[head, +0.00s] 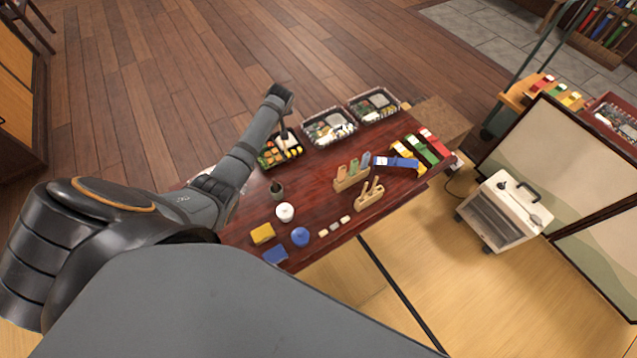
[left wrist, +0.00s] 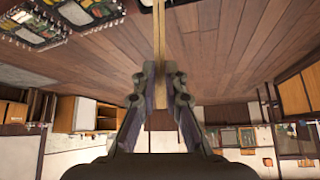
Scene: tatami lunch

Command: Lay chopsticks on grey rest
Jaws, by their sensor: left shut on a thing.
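My left gripper (left wrist: 160,72) is shut on the pale wooden chopsticks (left wrist: 160,30), which stick out past its fingertips in the left wrist view. In the head view this gripper (head: 284,136) is small and dark, over the nearest lunch box; the chopsticks cannot be made out there. Three small rests lie in a row near the table's front edge, well away from the gripper. The middle one looks like the grey rest (head: 334,227), between a cream rest (head: 323,233) and a pinkish one (head: 345,219). My right gripper is not in view.
The dark red table (head: 320,188) holds lunch boxes (head: 329,127), wooden holders (head: 369,196), a white pot (head: 285,212), a blue round item (head: 300,236), a dark cup (head: 277,189) and a yellow block (head: 262,233). Bare tabletop shows around the rests.

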